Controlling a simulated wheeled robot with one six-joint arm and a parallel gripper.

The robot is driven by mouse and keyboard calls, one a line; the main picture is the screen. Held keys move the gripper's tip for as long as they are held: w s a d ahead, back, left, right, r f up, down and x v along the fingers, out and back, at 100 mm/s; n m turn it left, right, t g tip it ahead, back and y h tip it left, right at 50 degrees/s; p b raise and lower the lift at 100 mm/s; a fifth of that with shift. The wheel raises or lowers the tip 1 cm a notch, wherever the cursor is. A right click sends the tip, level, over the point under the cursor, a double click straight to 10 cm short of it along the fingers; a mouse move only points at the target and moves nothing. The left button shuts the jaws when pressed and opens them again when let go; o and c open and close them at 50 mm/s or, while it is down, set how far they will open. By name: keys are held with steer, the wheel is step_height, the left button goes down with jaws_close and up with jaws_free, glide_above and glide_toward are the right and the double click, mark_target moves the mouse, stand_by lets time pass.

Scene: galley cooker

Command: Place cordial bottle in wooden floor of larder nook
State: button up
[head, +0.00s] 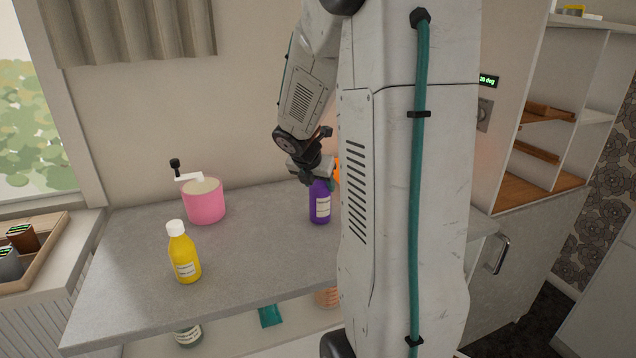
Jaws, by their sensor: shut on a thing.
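A purple bottle (320,203) with a pale label stands upright on or just above the grey counter; its base is close to the surface. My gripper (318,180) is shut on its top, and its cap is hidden. The label is too small to read, so I cannot confirm it is the cordial bottle. A yellow bottle (184,258) with a white cap stands on the counter at the left front. The larder nook (573,75) is at the right, with its wooden floor (530,188) showing bare in the visible part.
A pink pot (204,203) with a handle stands at the counter's back left. An orange thing (337,170) is partly hidden behind my arm. A cabinet handle (502,255) sticks out below the nook.

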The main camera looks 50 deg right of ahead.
steer(key=o, duration=1.6)
steer(key=shift+f, duration=0.1)
steer(key=shift+c, duration=0.2)
